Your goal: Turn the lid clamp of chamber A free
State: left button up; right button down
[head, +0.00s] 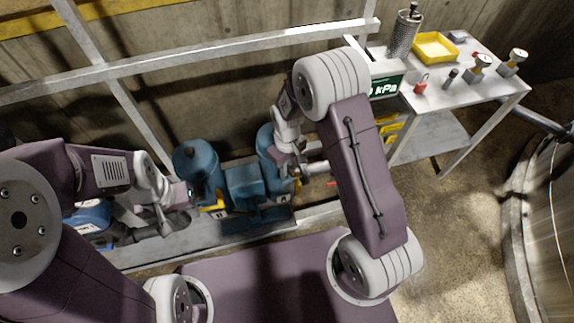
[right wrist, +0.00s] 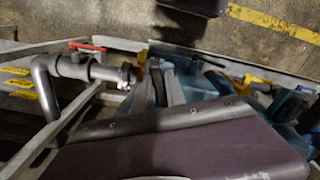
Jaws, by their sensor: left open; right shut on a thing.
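Two teal chambers stand side by side on a grey frame, the left one (head: 198,165) and the right one (head: 266,143); I cannot read which is A. My right gripper (head: 292,163) is at the right chamber's upper right side. It is shut on a small part there, apparently the lid clamp, which its fingers and my arm mostly hide. In the right wrist view the gripper (right wrist: 164,84) is over teal surfaces, and the held part is unclear. My left gripper (head: 172,217) is open and empty, low and left of the left chamber.
A grey pipe with a red handle (right wrist: 75,62) is close beside my right gripper. Yellow levers (head: 217,206) are on the chamber fronts. A metal rail (head: 190,53) runs behind. A bench (head: 455,90) with a yellow tray (head: 434,46) stands at the back right.

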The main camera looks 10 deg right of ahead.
jog(key=n+p, duration=0.1)
jog(key=n, duration=0.5)
jog(key=shift+r+n+p, duration=0.1)
jog(key=shift+n+p, duration=0.2)
jog(key=shift+p, duration=0.05)
jog(key=n, duration=0.3)
jog(key=shift+p, duration=0.35)
jog(key=shift+w+n, duration=0.1)
jog(key=shift+n, duration=1.6)
jog(key=shift+p, duration=0.3)
jog(key=c, duration=1.4)
grip_release()
notch_tip(320, 180, up, 9)
